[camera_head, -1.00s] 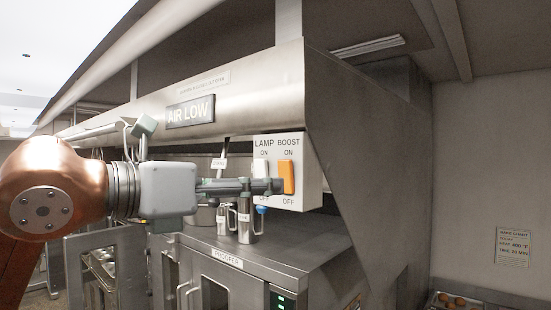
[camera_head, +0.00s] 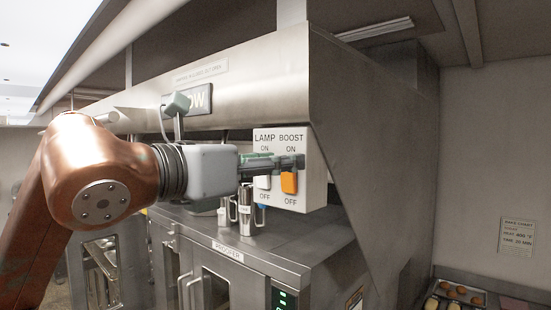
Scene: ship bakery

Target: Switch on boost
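The switch panel (camera_head: 317,180) hangs on the side of the steel hood. It has a white LAMP rocker (camera_head: 264,183) and an orange BOOST rocker (camera_head: 289,184), each with ON above and OFF below. My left gripper (camera_head: 299,162) comes in from the left, its fingers together and empty, with the tips over the top of the BOOST rocker, just below its ON label. They hide the rocker's upper part. I cannot tell whether they touch it or which way it is tipped. My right gripper is not in view.
A steel proofer (camera_head: 240,254) stands below the panel, with metal jugs (camera_head: 245,205) on its top close under my gripper. The hood (camera_head: 250,97) runs above and its side wall stands right of the panel.

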